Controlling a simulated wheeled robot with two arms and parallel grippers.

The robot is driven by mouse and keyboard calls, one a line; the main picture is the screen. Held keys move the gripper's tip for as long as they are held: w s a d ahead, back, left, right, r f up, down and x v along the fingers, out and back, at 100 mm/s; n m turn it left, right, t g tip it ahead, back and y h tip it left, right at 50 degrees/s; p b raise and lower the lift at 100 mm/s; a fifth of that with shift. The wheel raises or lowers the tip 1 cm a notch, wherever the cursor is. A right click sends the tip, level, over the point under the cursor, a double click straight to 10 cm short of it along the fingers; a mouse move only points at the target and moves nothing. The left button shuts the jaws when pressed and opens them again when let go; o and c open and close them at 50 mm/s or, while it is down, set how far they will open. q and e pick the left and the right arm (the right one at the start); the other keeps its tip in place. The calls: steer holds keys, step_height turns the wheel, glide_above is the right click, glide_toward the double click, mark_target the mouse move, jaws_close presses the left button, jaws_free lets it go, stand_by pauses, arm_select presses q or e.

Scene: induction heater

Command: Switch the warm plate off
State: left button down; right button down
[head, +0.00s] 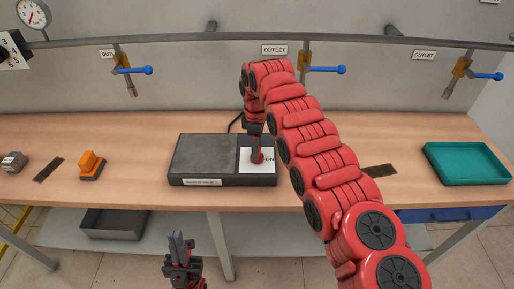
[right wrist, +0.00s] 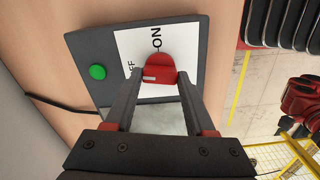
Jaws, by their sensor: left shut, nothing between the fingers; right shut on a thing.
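The warm plate (head: 205,152) is a dark flat device on the wooden bench. Its right part has a white panel with a red knob (head: 257,159). In the right wrist view the knob (right wrist: 160,66) sits between the fingertips, with ON printed beside it and OFF partly hidden by a finger. A green lamp (right wrist: 97,72) on the casing looks bright. My right gripper (head: 257,149) points down and is shut on the knob; it also shows in the right wrist view (right wrist: 158,82). My left gripper (head: 179,240) is shut and empty, below the bench's front edge.
An orange object (head: 91,165) and a small grey one (head: 14,162) lie left on the bench; a teal tray (head: 467,164) is at the right. A pipe with blue-handled valves (head: 134,70) runs behind. A black cable (right wrist: 60,108) leaves the device.

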steer(key=shift+n, duration=1.1)
steer(key=shift+c, duration=1.2)
jaws_free()
